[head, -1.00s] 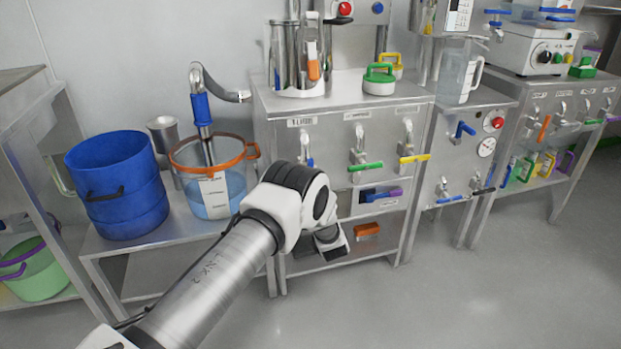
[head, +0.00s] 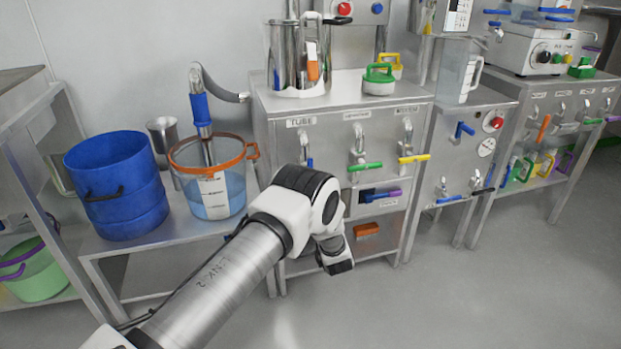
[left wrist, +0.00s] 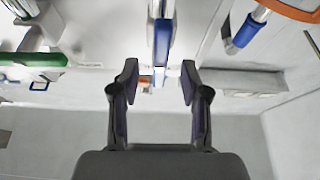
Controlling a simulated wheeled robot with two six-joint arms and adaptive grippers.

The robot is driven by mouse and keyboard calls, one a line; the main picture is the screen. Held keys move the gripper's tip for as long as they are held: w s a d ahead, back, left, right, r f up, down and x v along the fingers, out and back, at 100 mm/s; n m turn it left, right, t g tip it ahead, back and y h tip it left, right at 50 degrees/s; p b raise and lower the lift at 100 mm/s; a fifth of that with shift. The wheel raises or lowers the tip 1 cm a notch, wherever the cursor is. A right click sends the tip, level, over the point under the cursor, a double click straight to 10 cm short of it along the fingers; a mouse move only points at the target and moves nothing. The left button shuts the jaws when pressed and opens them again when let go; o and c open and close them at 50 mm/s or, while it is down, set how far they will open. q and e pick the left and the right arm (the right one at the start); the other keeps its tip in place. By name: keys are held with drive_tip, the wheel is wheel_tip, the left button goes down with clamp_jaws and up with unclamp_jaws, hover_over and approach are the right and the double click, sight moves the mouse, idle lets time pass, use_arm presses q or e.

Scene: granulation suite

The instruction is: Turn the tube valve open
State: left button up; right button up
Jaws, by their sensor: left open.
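The tube valve (head: 304,149) is on the front of the steel cabinet, under a label reading TUBE. Its blue handle (head: 310,163) hangs down, and its lower part is hidden behind my arm. In the left wrist view the blue handle (left wrist: 163,38) points down between and beyond my left gripper's fingers (left wrist: 160,88). The fingers are open and apart on either side of its line, with nothing gripped. I cannot tell the exact depth gap. My right gripper is not in view.
A valve with a green handle (head: 366,166) and one with a yellow handle (head: 414,158) stand to the right. A blue bucket (head: 120,190) and an orange-rimmed clear bucket (head: 220,190) sit on the left bench. The floor in front (head: 460,290) is clear.

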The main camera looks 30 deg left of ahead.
use_arm(q)
drive_tip(key=v, duration=0.8)
drive_tip(key=shift+s+d, duration=0.1)
